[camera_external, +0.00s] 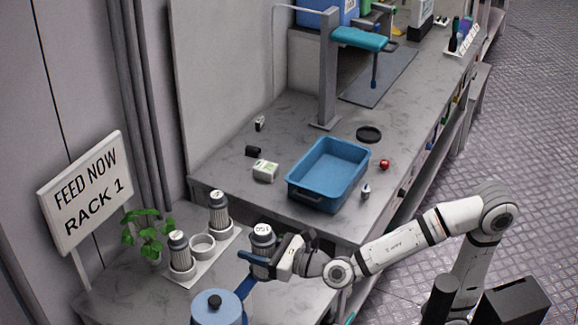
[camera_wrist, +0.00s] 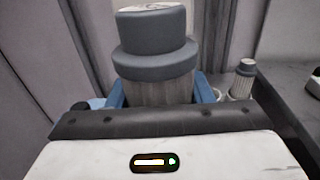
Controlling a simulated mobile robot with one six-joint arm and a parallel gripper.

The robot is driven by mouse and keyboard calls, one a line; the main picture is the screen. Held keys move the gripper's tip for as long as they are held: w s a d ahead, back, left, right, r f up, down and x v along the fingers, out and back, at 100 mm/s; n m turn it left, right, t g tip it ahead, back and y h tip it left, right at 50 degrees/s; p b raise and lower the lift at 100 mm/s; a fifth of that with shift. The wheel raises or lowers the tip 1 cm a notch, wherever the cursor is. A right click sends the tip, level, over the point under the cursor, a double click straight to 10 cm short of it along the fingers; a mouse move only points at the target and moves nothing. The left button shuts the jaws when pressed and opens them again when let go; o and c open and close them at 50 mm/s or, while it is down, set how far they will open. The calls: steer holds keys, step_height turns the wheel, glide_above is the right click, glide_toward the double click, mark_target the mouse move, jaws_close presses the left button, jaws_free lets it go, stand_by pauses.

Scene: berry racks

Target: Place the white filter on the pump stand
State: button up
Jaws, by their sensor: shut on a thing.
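A white filter with a grey cap (camera_external: 262,236) stands upright between the blue fingers of my gripper (camera_external: 255,266), which is shut on it. In the wrist view the filter (camera_wrist: 157,60) fills the upper middle, with a finger on each side. Its lower end is hidden. The pump stand (camera_external: 207,266) is a white plate left of my gripper. Its middle cup (camera_external: 202,247) looks empty. Two other filters stand in its cups, one at the back (camera_external: 218,206) and one at the front (camera_external: 179,250). The held filter is apart from the stand, to its right.
A blue pot with a black knob (camera_external: 217,306) stands in front of my gripper. A plant (camera_external: 146,232) and a sign (camera_external: 88,192) are left of the stand. A blue basin (camera_external: 310,187) and a small white box (camera_external: 265,171) are on the bench behind.

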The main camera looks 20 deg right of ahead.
steer(key=s+a+r+n+g+y+p, duration=0.1)
steer(key=s+a+r+n+g+y, duration=0.2)
steer(key=s, duration=0.4)
steer(key=s+a+r+n+g+y+p, duration=0.1)
steer(key=s+a+n+g, duration=0.2)
steer(key=s+a+g, duration=0.25)
step_height(320, 180, up, 16)
steer(key=p, duration=1.5)
steer(key=shift+s+f+t, duration=0.25)
steer(key=shift+s+t, duration=0.05)
steer(key=shift+t, duration=0.05)
steer(key=shift+a, duration=0.1)
